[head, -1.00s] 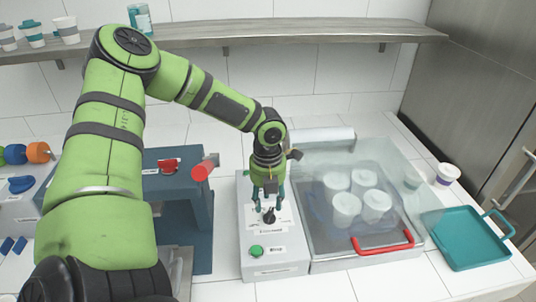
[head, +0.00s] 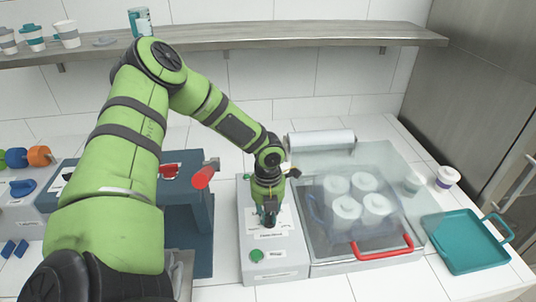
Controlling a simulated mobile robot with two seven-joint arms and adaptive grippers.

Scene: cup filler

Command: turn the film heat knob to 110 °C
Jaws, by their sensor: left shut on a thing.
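My left gripper (head: 270,219) points down over the control panel (head: 275,268) of the film sealing machine. It is shut on the dark film heat knob, which is mostly hidden between and under the fingers. The knob's pointer and the scale marks around it cannot be read from here. A green button (head: 256,256) with a label sits in front of the knob on the same panel. My right gripper is not in view.
Right of the panel, a clear lid with a red handle (head: 382,250) covers several white cups (head: 346,209). A film roll (head: 321,139) lies behind. A teal tray (head: 465,241) is at right. A blue machine with a red cylinder (head: 204,176) stands left of my gripper.

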